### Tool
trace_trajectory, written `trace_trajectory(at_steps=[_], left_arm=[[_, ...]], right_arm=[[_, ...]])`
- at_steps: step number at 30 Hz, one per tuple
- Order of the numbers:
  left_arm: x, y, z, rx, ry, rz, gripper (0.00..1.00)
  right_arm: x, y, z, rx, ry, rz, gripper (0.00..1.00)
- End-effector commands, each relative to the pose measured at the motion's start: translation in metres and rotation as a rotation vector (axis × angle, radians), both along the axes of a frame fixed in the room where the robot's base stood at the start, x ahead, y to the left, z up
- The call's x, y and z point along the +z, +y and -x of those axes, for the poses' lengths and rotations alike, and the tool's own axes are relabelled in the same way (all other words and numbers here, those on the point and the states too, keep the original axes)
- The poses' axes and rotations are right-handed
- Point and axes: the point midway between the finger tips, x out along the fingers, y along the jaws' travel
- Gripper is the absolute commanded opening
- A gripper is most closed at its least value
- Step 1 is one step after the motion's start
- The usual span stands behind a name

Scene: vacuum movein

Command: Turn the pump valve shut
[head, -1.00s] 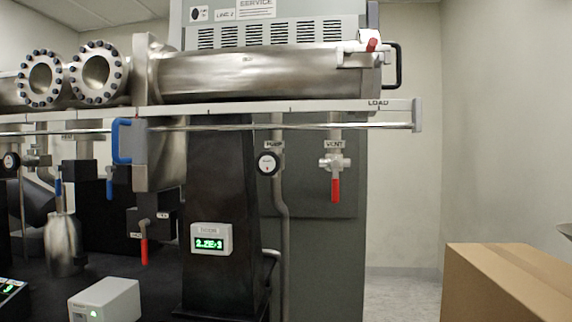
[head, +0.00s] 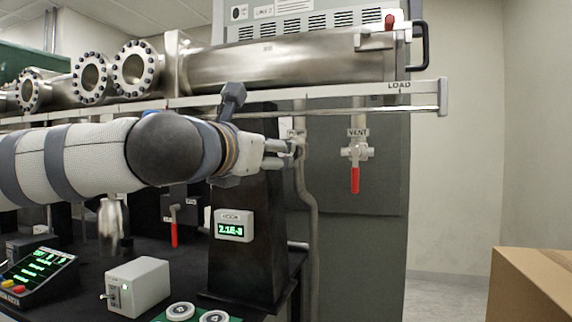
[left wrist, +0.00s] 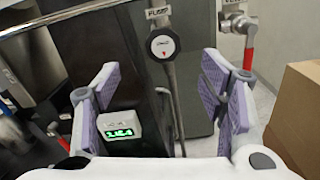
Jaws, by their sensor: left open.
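The PUMP fitting, a round black-rimmed white dial (left wrist: 162,44), sits on a vertical pipe under a PUMP label (left wrist: 158,14) in the left wrist view. I cannot tell whether the dial is a knob or a gauge. In the head view my left gripper hides it; its pipe (head: 312,215) shows below. My left gripper (head: 291,151) is open and empty in front of this pipe. In the left wrist view its purple-padded fingers (left wrist: 160,97) stand apart, with the dial beyond and above the gap. My right gripper is not in view.
The VENT valve (head: 356,152), with its red handle (head: 355,180) hanging down, is right of the gripper. A steel rail (head: 400,110) runs above. A black column with a green display (head: 231,231) stands below left. A cardboard box (head: 530,285) is at lower right.

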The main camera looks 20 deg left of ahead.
Motion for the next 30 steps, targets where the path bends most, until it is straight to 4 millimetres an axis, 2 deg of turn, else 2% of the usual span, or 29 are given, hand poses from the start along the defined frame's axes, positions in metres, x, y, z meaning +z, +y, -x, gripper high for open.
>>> trace_trajectory(at_steps=[9,12,18,25,26,30], left_arm=[[-0.002,-0.004,-0.077,0.0,0.003,-0.007,0.64],[-0.002,-0.005,-0.096,-0.002,0.002,-0.008,0.64],[-0.002,-0.006,-0.114,-0.003,0.002,-0.009,0.64],[-0.002,-0.006,-0.115,-0.004,0.002,-0.01,0.64],[-0.002,-0.006,-0.115,-0.004,0.002,-0.01,0.6],[-0.002,-0.006,-0.115,-0.003,0.002,-0.01,0.28]], right_arm=[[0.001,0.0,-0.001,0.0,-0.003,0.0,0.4],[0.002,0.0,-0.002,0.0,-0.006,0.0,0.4],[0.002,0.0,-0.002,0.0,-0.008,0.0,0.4],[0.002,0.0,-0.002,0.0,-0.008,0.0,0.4],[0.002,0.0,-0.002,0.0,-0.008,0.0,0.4],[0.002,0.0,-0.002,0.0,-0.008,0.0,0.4]])
